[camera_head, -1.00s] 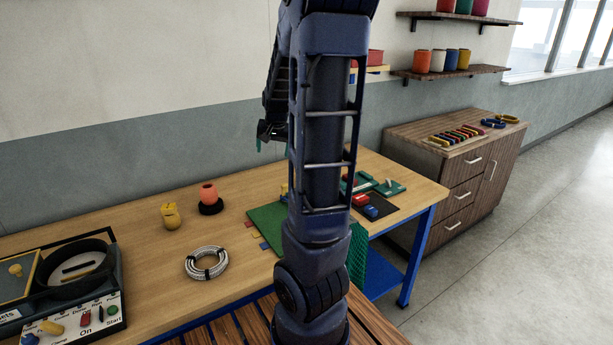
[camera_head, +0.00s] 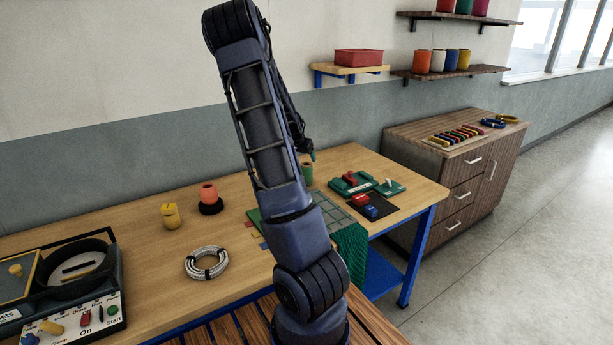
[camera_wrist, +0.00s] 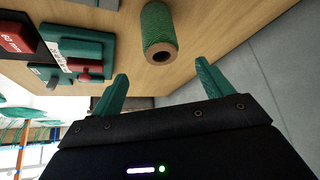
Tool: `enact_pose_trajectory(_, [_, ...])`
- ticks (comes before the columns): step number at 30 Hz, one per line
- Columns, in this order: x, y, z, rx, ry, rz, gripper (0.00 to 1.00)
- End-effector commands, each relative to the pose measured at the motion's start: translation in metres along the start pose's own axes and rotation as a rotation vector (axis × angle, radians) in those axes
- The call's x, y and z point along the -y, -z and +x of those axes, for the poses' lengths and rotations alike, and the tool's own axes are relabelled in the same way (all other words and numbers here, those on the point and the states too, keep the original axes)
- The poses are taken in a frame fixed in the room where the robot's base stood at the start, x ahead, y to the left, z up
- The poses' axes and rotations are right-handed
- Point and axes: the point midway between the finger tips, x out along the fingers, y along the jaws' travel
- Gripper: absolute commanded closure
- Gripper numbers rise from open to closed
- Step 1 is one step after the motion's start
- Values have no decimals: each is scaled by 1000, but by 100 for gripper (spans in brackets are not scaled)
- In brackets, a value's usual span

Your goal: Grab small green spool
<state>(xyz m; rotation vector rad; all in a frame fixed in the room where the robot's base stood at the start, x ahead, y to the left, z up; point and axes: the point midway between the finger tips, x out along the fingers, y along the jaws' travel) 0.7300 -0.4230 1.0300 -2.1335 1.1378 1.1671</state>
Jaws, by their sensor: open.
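The small green spool (camera_wrist: 158,30) shows in the wrist view at the top middle, a green wound cylinder with a brown core and a hole in its near end. In the head view it (camera_head: 307,172) is partly visible on the table, just below my gripper (camera_head: 308,150). In the wrist view my gripper (camera_wrist: 162,90) is open, with its two green fingers apart and nothing between them. The spool lies beyond the fingertips, roughly in line with the gap, and appears apart from them.
Green blocks with red parts (camera_wrist: 72,50) lie left of the spool in the wrist view. The wooden table (camera_head: 150,262) also holds a coiled rope (camera_head: 206,263), a yellow spool (camera_head: 170,216), an orange object on a black base (camera_head: 209,197) and a green net (camera_head: 349,250).

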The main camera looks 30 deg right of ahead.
Motion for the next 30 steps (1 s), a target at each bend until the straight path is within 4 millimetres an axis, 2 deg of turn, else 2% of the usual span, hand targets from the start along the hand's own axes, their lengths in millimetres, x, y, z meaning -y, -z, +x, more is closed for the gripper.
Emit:
enact_pose_trajectory(15, [-1,1,50,-2,-3,1,21])
enact_pose_trajectory(23, [0,0,59,-1,-2,1,21])
enact_pose_trajectory(30, [1,-3,84,0,-4,1,21])
